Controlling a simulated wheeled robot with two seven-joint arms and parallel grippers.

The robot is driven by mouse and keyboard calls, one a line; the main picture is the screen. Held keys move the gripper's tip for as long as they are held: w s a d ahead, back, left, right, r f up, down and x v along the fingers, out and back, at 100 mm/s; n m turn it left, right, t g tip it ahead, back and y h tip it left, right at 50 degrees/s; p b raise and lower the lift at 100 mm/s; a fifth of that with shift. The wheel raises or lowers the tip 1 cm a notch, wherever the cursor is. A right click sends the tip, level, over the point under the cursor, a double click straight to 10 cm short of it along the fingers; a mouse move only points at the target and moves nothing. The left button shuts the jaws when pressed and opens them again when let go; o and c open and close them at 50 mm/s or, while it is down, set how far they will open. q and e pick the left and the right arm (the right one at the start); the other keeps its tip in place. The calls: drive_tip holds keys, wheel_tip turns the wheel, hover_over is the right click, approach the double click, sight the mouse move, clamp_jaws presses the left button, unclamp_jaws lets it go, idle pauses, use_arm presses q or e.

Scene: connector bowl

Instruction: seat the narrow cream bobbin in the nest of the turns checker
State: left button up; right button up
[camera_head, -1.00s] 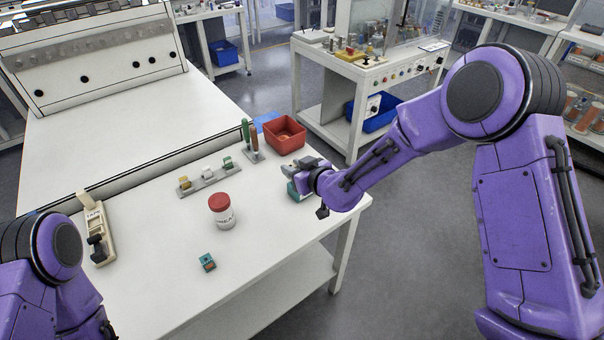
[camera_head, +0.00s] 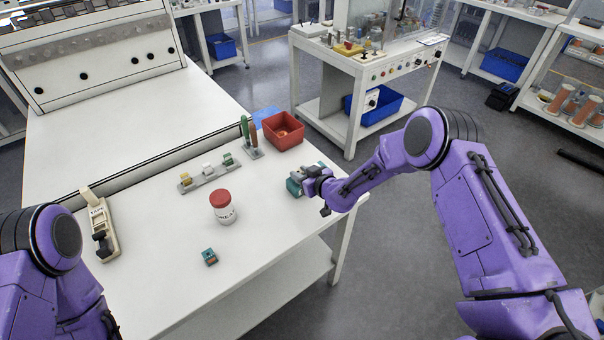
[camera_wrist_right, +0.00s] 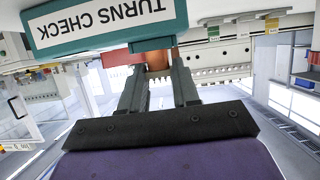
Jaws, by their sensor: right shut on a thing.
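The turns checker (camera_head: 294,186) is a teal unit near the table's right edge. In the right wrist view its upside-down "TURNS CHECK" label (camera_wrist_right: 105,22) fills the upper left. My right gripper (camera_wrist_right: 157,62) is right beside the checker and shut; it also shows in the head view (camera_head: 312,185). A copper-brown part, seemingly a wound bobbin (camera_wrist_right: 158,60), shows between its fingers. Its cream parts cannot be made out. The nest is hidden, so I cannot tell whether the bobbin touches it. My left arm is at the lower left, its gripper out of view.
A grey rail (camera_head: 213,177) carries yellow, pale and green pieces. A red-lidded jar (camera_head: 224,208), a small teal block (camera_head: 209,257) and a tape dispenser (camera_head: 101,225) stand on the table. A red bin (camera_head: 283,131) and upright handled tools (camera_head: 249,136) are behind the checker.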

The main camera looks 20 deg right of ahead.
drive_tip(key=o, duration=1)
drive_tip(key=shift+r+p, duration=0.2)
drive_tip(key=shift+p, duration=0.15)
drive_tip(key=shift+s+d+r, duration=0.1)
drive_tip(key=shift+s+d, duration=0.05)
drive_tip(key=shift+s, duration=0.15)
drive_tip(key=b+v, duration=0.2)
drive_tip(key=v, duration=0.9)
drive_tip(key=s+d+f+m+g+h, duration=0.2)
drive_tip(key=s+f+m+g+h, duration=0.3)
drive_tip(key=s+f, duration=1.1)
drive_tip(key=s+d+f+m+g+h, duration=0.1)
drive_tip(key=s+d+m, duration=0.1)
drive_tip(key=s, duration=0.4)
drive_tip(key=s+d+f+m+g+h, duration=0.1)
drive_tip(key=s+m+g, duration=0.1)
drive_tip(key=s, duration=0.4)
drive_tip(key=s+d+m+g+h, duration=0.1)
drive_tip(key=s+d, duration=0.1)
drive_tip(key=s, duration=0.5)
drive_tip(key=shift+d+f+m+g, duration=0.3)
drive_tip(key=shift+f+m, duration=0.1)
